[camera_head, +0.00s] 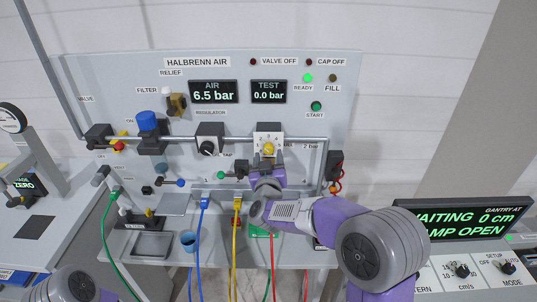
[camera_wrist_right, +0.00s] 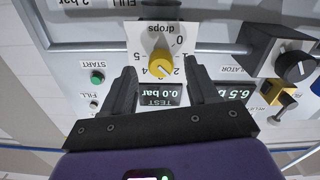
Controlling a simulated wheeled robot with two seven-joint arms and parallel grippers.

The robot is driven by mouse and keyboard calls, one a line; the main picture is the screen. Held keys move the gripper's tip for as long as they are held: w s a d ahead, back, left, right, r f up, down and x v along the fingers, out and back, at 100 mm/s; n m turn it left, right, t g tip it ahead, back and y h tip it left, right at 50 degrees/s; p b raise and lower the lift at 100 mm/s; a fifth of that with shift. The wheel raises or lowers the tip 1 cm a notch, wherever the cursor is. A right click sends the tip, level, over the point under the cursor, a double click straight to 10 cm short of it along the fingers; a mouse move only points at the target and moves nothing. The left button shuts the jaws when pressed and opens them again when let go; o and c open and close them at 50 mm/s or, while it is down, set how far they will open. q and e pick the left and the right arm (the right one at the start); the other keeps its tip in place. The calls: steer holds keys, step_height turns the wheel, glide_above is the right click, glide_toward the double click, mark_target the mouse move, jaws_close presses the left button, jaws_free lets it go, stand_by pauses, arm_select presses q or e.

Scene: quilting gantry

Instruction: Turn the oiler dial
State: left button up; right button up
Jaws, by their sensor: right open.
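The oiler dial is a yellow knob (camera_wrist_right: 161,63) on a white plate (camera_wrist_right: 146,36) marked "drops" with numbers around it. The wrist view shows it upside down. The dial also shows in the head view (camera_head: 269,149), on the panel right of centre. My right gripper (camera_wrist_right: 161,77) is open, with one dark finger on each side of the dial in the wrist view. The fingers appear apart from the knob; the remaining depth is hard to judge. In the head view the right gripper (camera_head: 267,168) is just below the dial. My left gripper is not in view.
A grey pipe (camera_head: 180,139) runs across the panel at dial height. A black regulator knob (camera_head: 209,146) is left of the dial. The AIR display (camera_head: 213,92) reads 6.5 bar and the TEST display (camera_head: 269,91) 0.0 bar.

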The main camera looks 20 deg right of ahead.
steer(key=shift+x, duration=0.95)
steer(key=shift+c, duration=0.2)
steer(key=c, duration=1)
